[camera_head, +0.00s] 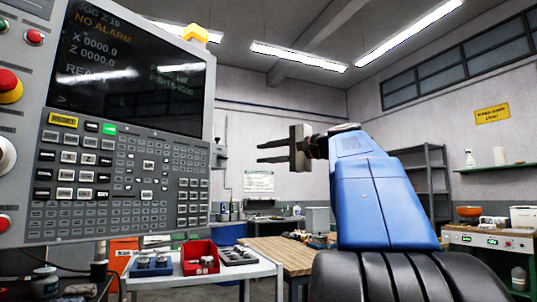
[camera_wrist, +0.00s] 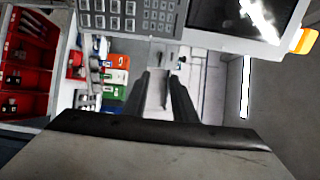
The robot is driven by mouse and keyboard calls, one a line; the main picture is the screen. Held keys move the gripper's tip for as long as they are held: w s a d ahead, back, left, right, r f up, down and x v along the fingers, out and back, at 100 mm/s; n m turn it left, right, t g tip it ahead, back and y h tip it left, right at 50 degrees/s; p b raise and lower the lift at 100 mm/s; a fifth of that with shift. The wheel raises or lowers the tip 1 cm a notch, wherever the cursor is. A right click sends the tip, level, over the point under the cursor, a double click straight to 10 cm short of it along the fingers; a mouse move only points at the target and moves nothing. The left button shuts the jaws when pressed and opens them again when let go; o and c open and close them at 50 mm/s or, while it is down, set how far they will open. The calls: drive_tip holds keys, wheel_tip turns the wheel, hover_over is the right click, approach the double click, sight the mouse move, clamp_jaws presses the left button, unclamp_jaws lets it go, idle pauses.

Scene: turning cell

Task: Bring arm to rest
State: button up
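My blue arm (camera_head: 372,195) is raised on the right side of the head view, bent at the top, with its wrist pointing left. My gripper (camera_head: 259,153) is held in mid-air in front of the far wall, level, its two dark fingers apart with nothing between them. In the wrist view the fingers of my gripper (camera_wrist: 164,74) also stand apart, with only background showing in the gap. My gripper touches nothing that I can see.
A large control panel (camera_head: 130,150) stands close on the left. Below are a white table (camera_head: 225,272) with a red bin (camera_head: 200,257) and a blue tray (camera_head: 151,265), and a wooden bench (camera_head: 285,253). Shelving (camera_head: 425,170) stands behind my arm. Air around my gripper looks free.

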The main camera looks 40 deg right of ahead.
drive_tip(key=shift+s+d, duration=0.1)
drive_tip(key=shift+s, duration=0.25)
idle(0.4)
drive_tip(key=s+a+f+n+g, duration=0.25)
drive_tip(key=a+f, duration=0.35)
drive_tip(key=f, duration=0.5)
drive_tip(key=s+a+f+n+g, duration=0.1)
drive_tip(key=a+f+g, duration=0.2)
drive_tip(key=a+f, duration=0.6)
drive_tip(key=s+a+f+n+g, duration=0.15)
drive_tip(key=a+f, duration=0.25)
drive_tip(key=f, duration=0.9)
drive_tip(key=s+a+f+n+g+h, duration=0.1)
drive_tip(key=s+f+n+g, duration=0.1)
drive_tip(key=s+f, duration=0.4)
drive_tip(key=s+a+f+n+g+h, duration=0.1)
drive_tip(key=s+f+n, duration=0.4)
drive_tip(key=f, duration=0.9)
drive_tip(key=s+a+f+n+g+h, duration=0.2)
drive_tip(key=s+f+n, duration=0.1)
drive_tip(key=s+f, duration=0.4)
wheel_tip(320, 180, down, 3)
drive_tip(key=shift+f+g, duration=0.2)
drive_tip(key=shift+g, duration=0.1)
